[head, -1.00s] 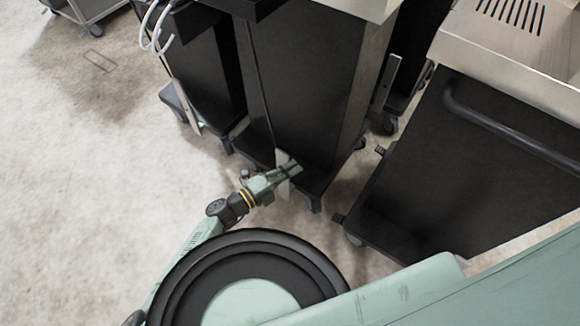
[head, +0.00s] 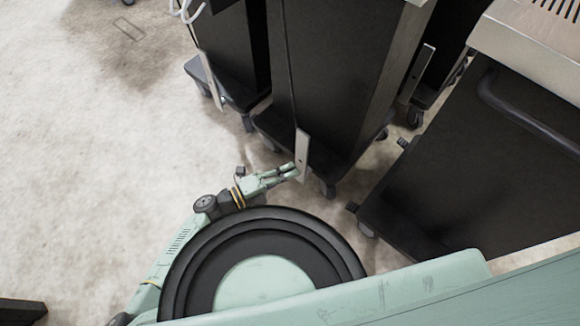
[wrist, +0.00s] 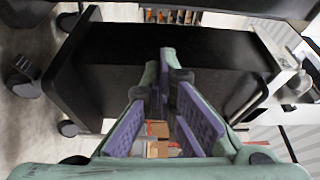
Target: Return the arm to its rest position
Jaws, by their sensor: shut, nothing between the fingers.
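My arm extends past the round black rim of my own body in the head view, and ends in my green gripper (head: 291,170). My gripper is low, in front of a black dispenser cabinet (head: 325,80), with its tips beside a narrow metal plate (head: 303,155) at the cabinet's lower corner. In the picture the tips overlap the plate's edge; I cannot tell if they touch. In the wrist view my gripper's green fingers with purple pads (wrist: 165,75) come together ahead, with nothing held between them.
A black cart with a handle (head: 470,170) stands at the right, close to the cabinet. Another black wheeled cabinet (head: 232,60) stands to the left. The wrist view shows a black wheeled unit (wrist: 120,60) ahead.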

